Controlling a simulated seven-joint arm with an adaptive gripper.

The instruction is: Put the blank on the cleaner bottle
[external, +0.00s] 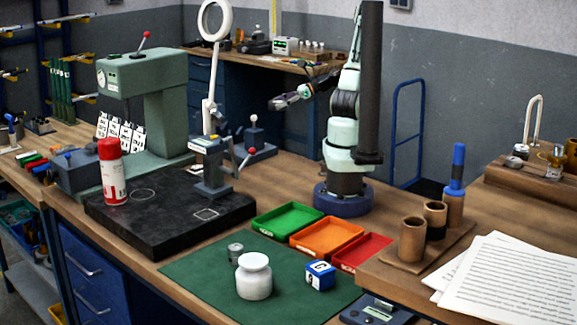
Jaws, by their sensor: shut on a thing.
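My gripper (285,102) is raised above the bench in the external view, pointing left, well apart from the bottles. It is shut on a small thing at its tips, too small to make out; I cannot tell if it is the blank. A white, wide-necked bottle (254,279) stands upright on the green mat (200,273). A red bottle or can with a white label (113,182) stands upright on the black plate (150,233). I cannot read which is the cleaner bottle. A small grey metal cylinder (235,253) stands behind the white bottle.
A blue and white box (320,276) sits right of the white bottle. Green (288,222), orange (327,236) and red (362,252) trays lie behind it. A green press (165,95), a small fixture (212,170) and a ring lamp (215,20) rise at left.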

